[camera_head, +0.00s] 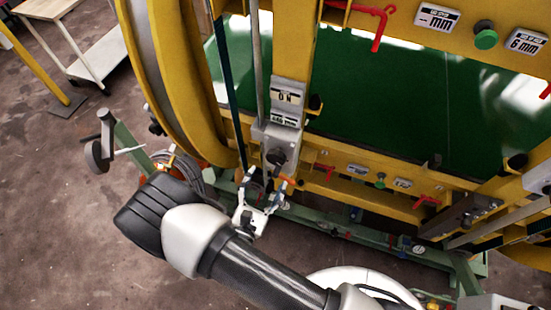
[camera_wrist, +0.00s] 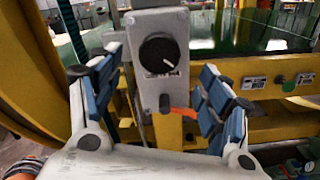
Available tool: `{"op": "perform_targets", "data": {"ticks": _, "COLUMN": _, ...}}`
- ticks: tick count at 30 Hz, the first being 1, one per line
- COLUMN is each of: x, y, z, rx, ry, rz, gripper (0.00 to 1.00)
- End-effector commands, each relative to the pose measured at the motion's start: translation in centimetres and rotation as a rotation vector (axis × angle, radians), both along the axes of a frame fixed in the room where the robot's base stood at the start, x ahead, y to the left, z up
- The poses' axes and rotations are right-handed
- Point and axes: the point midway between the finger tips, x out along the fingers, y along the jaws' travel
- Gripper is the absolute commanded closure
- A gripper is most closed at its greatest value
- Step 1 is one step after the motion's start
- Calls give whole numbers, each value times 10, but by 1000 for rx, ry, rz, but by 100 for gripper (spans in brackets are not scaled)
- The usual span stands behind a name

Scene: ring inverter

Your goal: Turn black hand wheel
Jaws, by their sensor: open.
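A round black knob with a white mark (camera_wrist: 159,52) is on the front of a grey control box (camera_wrist: 146,100) in the wrist view. The knob also shows in the head view (camera_head: 277,157). My gripper (camera_head: 265,187) is open and empty just in front of and below this box. In the wrist view its blue-padded fingers (camera_wrist: 160,80) stand to either side of the box, apart from the knob. A dark wheel-like disc (camera_head: 97,156) shows at the left of the machine, away from my gripper. I cannot tell which one is the black hand wheel.
Below the knob is a small orange lever (camera_wrist: 182,112), between my fingers. A large yellow ring (camera_head: 160,80) rises at the left. Yellow beams (camera_head: 330,200) with red handles and green buttons lie to the right. Brown floor is open at the left.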

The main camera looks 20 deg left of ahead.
Motion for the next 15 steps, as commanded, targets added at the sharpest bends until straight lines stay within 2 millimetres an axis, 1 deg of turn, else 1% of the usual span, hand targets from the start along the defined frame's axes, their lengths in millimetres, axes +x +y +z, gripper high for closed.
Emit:
{"op": "perform_targets", "data": {"ticks": 1, "x": 12, "y": -2, "z": 0, "rx": 2, "ry": 0, "rz": -7, "gripper": 29}}
{"op": "perform_targets", "data": {"ticks": 6, "x": 47, "y": -5, "z": 0, "rx": 2, "ry": 0, "rz": -6, "gripper": 29}}
{"op": "perform_targets", "data": {"ticks": 10, "x": 67, "y": -6, "z": 0, "rx": 2, "ry": 0, "rz": -4, "gripper": 29}}
{"op": "perform_targets", "data": {"ticks": 15, "x": 80, "y": -6, "z": 0, "rx": 2, "ry": 1, "rz": -1, "gripper": 29}}
